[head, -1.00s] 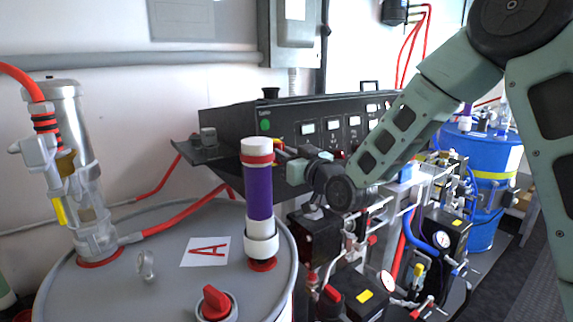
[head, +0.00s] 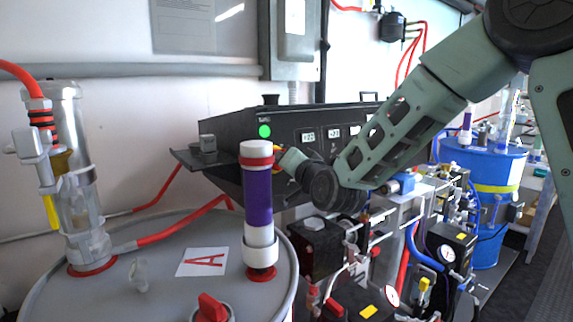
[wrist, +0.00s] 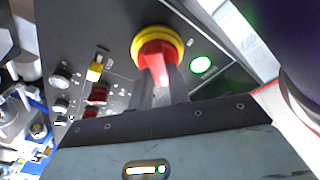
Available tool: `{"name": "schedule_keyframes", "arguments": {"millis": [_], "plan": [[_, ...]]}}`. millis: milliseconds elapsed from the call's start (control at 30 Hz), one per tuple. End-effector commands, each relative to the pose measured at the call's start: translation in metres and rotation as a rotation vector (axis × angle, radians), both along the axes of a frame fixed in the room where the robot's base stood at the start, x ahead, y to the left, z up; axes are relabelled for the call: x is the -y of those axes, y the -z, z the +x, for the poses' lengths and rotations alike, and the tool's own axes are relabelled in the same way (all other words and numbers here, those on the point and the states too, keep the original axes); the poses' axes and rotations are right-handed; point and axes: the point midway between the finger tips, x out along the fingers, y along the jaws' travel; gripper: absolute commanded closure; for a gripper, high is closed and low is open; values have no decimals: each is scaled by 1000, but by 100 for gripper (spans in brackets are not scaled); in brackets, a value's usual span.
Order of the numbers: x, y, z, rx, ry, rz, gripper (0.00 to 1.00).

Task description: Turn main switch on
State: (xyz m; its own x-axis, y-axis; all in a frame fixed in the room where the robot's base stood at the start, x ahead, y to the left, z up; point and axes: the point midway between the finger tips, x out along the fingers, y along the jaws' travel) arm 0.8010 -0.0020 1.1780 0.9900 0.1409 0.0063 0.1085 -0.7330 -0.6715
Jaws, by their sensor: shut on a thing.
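The main switch is a red rotary handle on a round yellow base (wrist: 157,47), set in the dark face of the control box (head: 232,132). In the wrist view my gripper (wrist: 162,85) is shut on the red handle, one finger on each side. In the head view the purple-banded tube and my own wrist hide most of the switch and the fingertips. A green lamp (wrist: 201,64) beside the switch glows; it also shows bright in the head view (head: 264,131). The small displays (head: 308,136) on the box show digits.
The upright purple-banded tube (head: 257,200) on grey drum A (head: 110,265) stands close in front of my gripper. Pumps, hoses and gauges (head: 392,295) crowd the space below my arm. A blue drum (head: 490,165) stands at the right.

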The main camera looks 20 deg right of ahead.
Motion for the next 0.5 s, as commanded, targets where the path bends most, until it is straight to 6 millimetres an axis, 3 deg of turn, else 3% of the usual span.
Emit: {"name": "schedule_keyframes", "arguments": {"millis": [500], "plan": [[0,2,0,-19,9,48,100]]}}
